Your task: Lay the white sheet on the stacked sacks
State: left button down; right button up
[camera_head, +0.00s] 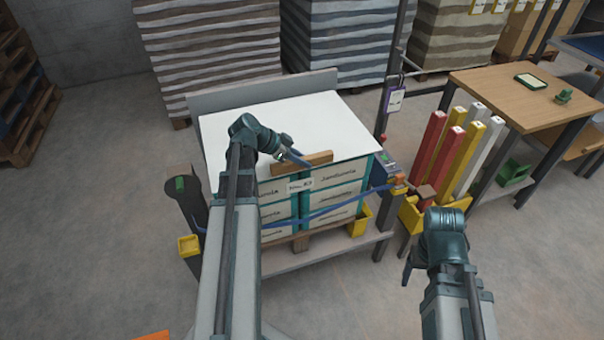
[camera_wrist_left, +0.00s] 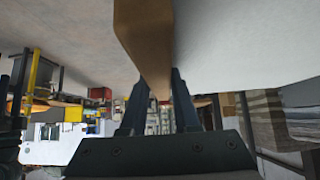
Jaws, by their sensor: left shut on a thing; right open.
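The white sheet (camera_head: 310,120) lies spread flat over the top of the stacked sacks (camera_head: 336,194), which show teal-and-cream printed fronts on a pallet. A wooden bar (camera_head: 304,161) runs along part of the sheet's front edge. My left gripper (camera_head: 300,158) is shut on this bar at the front of the stack; its arm hides part of the stack and sheet. In the left wrist view the bar (camera_wrist_left: 145,40) stands between the fingers, with the pale sheet (camera_wrist_left: 240,35) beside it. My right gripper (camera_head: 407,272) is open and empty, low and right of the stack.
A blue strap (camera_head: 330,210) crosses the stack's front. Yellow bins (camera_head: 430,212) with red, yellow and white posts stand to the right, beside a wooden table (camera_head: 530,92). A grey panel (camera_head: 262,91) stands behind the stack.

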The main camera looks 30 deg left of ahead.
aim_at(302, 168)
pick_arm(q)
jog(key=shift+f+b, duration=1.9)
jog(key=shift+b, duration=0.05)
jog(key=shift+r, duration=0.15)
jog(key=c, duration=0.6)
grip_release()
jog(key=shift+c, duration=0.2)
